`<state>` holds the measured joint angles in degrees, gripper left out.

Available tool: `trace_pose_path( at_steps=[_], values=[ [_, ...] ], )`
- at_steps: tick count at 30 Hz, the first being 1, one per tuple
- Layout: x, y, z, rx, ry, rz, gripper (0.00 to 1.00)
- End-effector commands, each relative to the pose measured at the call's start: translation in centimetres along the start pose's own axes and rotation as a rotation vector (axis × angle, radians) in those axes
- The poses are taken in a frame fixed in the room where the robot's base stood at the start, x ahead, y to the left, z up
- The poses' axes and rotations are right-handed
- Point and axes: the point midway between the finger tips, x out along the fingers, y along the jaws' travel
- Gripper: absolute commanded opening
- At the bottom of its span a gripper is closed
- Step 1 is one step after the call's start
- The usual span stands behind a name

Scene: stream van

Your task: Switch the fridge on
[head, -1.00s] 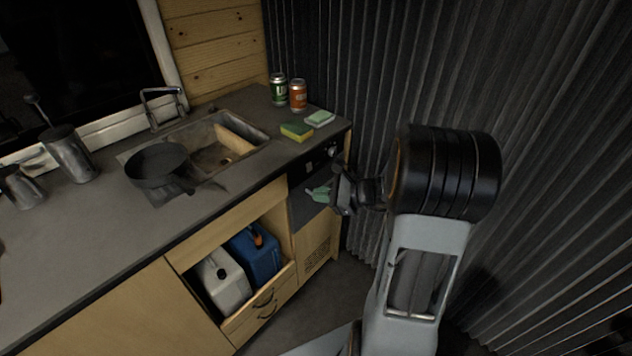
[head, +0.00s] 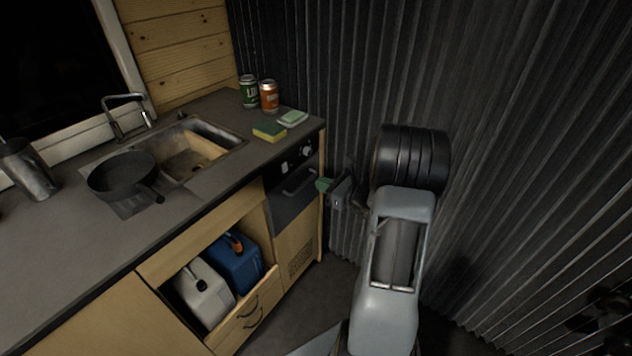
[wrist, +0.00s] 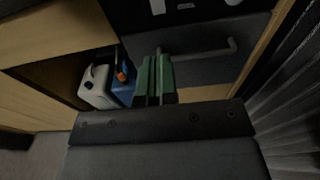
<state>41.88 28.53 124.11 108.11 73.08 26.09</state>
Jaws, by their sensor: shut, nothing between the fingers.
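The fridge (head: 290,203) is the dark-fronted unit at the right end of the counter. Its black control strip (head: 287,166) carries a light round knob (head: 306,151) and smaller light marks. A bar handle (head: 299,183) runs across the front below the strip. The wrist view shows the dark front (wrist: 205,72), its handle (wrist: 205,52) and the bottoms of light controls at the top edge. My gripper (head: 323,184) is at the right edge of the fridge front, below the knob. Its green fingers (wrist: 155,72) are together and empty. Whether they touch the front cannot be told.
A sponge (head: 269,132), a pale green block (head: 293,118) and two cans (head: 259,93) stand on the counter above. A pan (head: 122,176) sits left of the sink. White and blue canisters fill the open cupboard. The corrugated wall (head: 480,110) is close on the right.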

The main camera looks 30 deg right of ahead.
Motion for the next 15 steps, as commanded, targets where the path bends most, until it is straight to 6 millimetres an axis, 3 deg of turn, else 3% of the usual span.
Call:
trace_pose_path(
  at_steps=[15],
  values=[
    [9.3, 0.1, 0.0, 0.001, 0.0, 0.003, 0.0]
  ],
)
